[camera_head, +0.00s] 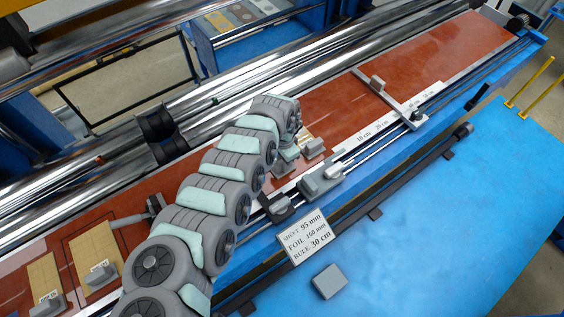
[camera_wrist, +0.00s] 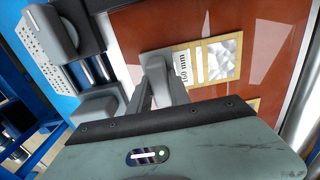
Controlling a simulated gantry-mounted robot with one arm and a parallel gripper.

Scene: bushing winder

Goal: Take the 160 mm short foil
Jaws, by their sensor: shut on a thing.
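The 160 mm short foil (camera_wrist: 225,60) is a tan strip with a silvery patch and a "160 mm" label. It lies on the red-brown surface. My gripper (camera_wrist: 160,88) is shut on the grey grip at the end of this foil, beside the label. The fingers hide part of the grip. In the head view my gripper (camera_head: 288,158) is low over the red board, right of the middle, and the arm hides most of the foil there.
A sign (camera_head: 307,236) reads shift 95 mm, foil 160 mm, rule 30 cm. Two tan pieces with grey grips (camera_head: 97,252) lie at lower left. A grey clamp block (camera_head: 320,182) sits on the rail. A ruler bar (camera_head: 390,97) crosses the board. Shiny rollers run behind.

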